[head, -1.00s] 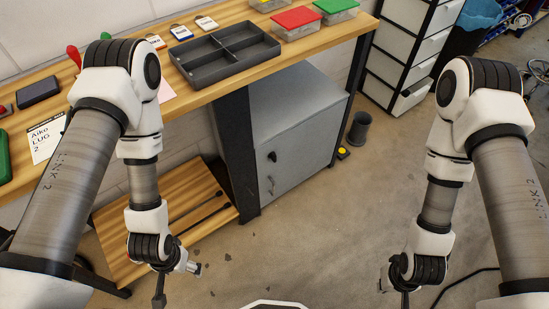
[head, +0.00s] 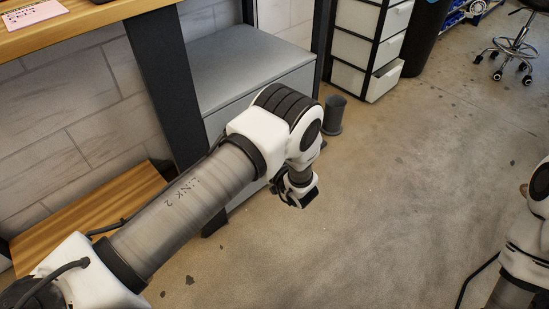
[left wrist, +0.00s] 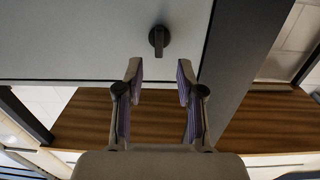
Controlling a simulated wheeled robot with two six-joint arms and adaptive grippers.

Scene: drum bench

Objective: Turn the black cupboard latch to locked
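The black latch (left wrist: 158,40) shows in the left wrist view on the grey cupboard door (left wrist: 80,38). It has a round base and a short bar that points down in the picture. My left gripper (left wrist: 160,76) is open and empty; its two fingertips are just below the latch in the picture, one to each side of its line, and appear apart from it. In the head view the grey cupboard (head: 250,72) stands under the bench, and my left arm covers its front, hiding the latch and the left gripper. My right gripper is out of view.
A dark bench post (head: 170,90) stands left of the cupboard and shows beside the door in the left wrist view (left wrist: 235,70). The floor in front is clear.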

